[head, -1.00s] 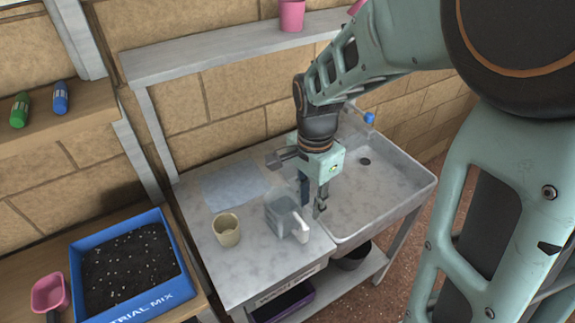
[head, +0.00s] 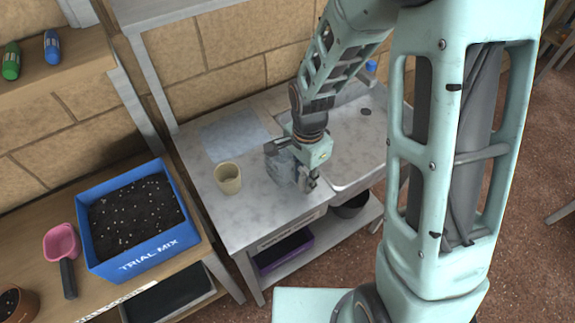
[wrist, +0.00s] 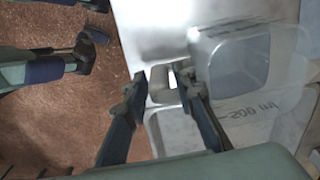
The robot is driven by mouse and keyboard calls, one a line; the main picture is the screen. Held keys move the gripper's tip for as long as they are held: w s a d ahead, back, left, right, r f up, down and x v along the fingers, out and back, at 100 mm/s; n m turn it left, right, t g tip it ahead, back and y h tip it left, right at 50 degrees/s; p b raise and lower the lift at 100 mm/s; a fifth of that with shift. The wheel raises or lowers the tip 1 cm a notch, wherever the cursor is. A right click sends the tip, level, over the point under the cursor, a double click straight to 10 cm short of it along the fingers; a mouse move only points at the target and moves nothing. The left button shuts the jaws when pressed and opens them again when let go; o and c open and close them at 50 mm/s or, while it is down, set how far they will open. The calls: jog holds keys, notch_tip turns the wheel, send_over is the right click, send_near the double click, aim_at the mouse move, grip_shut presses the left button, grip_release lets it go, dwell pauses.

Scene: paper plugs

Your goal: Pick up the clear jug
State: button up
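The clear jug (head: 281,168) stands on the grey bench top, partly hidden behind my gripper (head: 306,182) in the head view. In the wrist view the jug (wrist: 243,65) is at the right, with its open mouth and measuring marks in sight. Its pale handle (wrist: 161,88) lies between the two fingertips of my gripper (wrist: 160,74). The fingers are apart, one on each side of the handle. The right finger is close to the jug's wall; I cannot tell if it touches.
A cream cup (head: 228,179) stands left of the jug, with a pale blue sheet (head: 229,135) behind it. The sink basin (head: 362,138) is to the right. A blue tub of soil (head: 135,262) and a pink scoop (head: 62,244) sit on the wooden bench at left.

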jog(key=shift+f, duration=0.25)
jog(key=shift+c, duration=0.5)
grip_shut()
jog(key=shift+r, duration=0.15)
